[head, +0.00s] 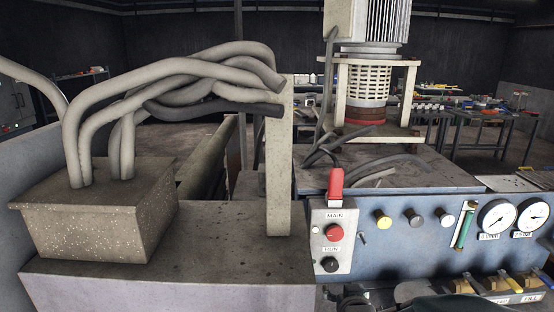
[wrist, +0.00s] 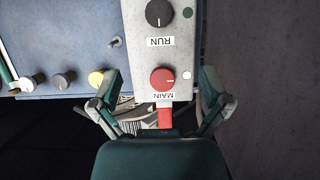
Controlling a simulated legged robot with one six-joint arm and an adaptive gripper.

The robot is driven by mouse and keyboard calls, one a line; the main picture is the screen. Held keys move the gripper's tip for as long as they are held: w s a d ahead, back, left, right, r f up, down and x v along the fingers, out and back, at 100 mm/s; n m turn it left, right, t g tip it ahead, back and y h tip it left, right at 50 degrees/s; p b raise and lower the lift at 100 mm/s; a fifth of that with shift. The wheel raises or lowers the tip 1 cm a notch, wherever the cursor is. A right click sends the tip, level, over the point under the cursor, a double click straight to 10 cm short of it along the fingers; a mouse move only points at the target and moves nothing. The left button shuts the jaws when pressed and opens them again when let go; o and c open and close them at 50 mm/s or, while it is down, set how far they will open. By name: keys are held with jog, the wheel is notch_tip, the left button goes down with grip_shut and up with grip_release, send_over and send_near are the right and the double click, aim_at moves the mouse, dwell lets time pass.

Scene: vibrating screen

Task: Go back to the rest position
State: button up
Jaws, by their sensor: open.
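My gripper (wrist: 161,92) is open in the wrist view, its two fingers spread left and right with nothing held. The control panel (wrist: 140,50) appears upside down in front of it. A red handle (wrist: 165,117) lies between the fingers in the picture; contact cannot be told. Above it are a red MAIN knob (wrist: 162,79) and a black RUN knob (wrist: 159,13). In the head view, the red handle (head: 336,185) stands upright at the panel's top, above the red knob (head: 334,233) and black knob (head: 330,264). A dark green part of my arm shows at the bottom edge; the fingertips are hidden there.
Yellow, dark and white knobs (head: 414,215) and two gauges (head: 497,217) sit right of the panel. Pipes with yellow-handled valves (head: 510,283) run below. A speckled box (head: 95,225) with thick grey hoses (head: 180,75) stands left, beside a post (head: 279,160).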

jog(key=s+r+g, duration=0.4)
jog(key=s, duration=0.7)
jog(key=s+r+g, duration=0.4)
jog(key=s+r, duration=0.1)
jog(key=s, duration=0.7)
jog(key=shift+o, duration=0.2)
jog(key=shift+w, duration=0.15)
